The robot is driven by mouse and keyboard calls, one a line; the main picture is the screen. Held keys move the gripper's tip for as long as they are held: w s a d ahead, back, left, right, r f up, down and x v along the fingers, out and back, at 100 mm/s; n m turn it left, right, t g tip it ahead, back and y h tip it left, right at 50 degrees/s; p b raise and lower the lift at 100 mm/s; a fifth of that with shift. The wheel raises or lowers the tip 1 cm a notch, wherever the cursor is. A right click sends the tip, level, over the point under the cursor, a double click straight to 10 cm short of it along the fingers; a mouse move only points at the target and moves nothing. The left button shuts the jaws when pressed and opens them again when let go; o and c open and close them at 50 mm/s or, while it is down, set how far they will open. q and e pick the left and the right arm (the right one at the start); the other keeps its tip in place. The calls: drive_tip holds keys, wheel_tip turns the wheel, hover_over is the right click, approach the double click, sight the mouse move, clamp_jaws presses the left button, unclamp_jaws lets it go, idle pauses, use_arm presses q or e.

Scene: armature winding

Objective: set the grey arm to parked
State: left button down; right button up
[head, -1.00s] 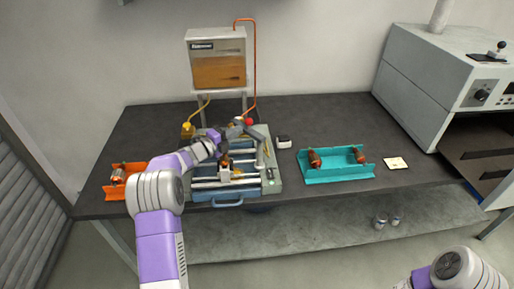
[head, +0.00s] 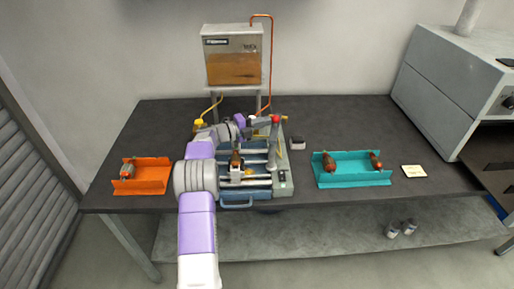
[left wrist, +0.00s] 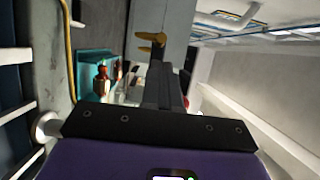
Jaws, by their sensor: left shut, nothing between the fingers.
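The winding machine (head: 248,182) stands on the bench, with rails and a copper-coloured armature (head: 236,160) on it. Its grey arm (head: 272,148) rises at the machine's right side, close to upright, with a red knob (head: 275,119) at the top. My left gripper (head: 265,122) is shut and empty, reaching from the left to just beside the knob; I cannot tell if it touches. In the left wrist view the shut dark fingers (left wrist: 165,78) show, with a bit of red beside them. My right gripper is out of view.
An orange tray (head: 150,188) with an armature lies left. A teal tray (head: 350,181) with two armatures lies right, near a small dark-and-white block (head: 297,143) and a cream note (head: 414,171).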

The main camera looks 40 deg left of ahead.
use_arm(q)
drive_tip(key=shift+w+d, duration=0.5)
drive_tip(key=shift+w, duration=0.05)
drive_tip(key=shift+d, duration=0.15)
drive_tip(key=v, duration=0.8)
drive_tip(key=shift+w, duration=0.2)
idle(0.5)
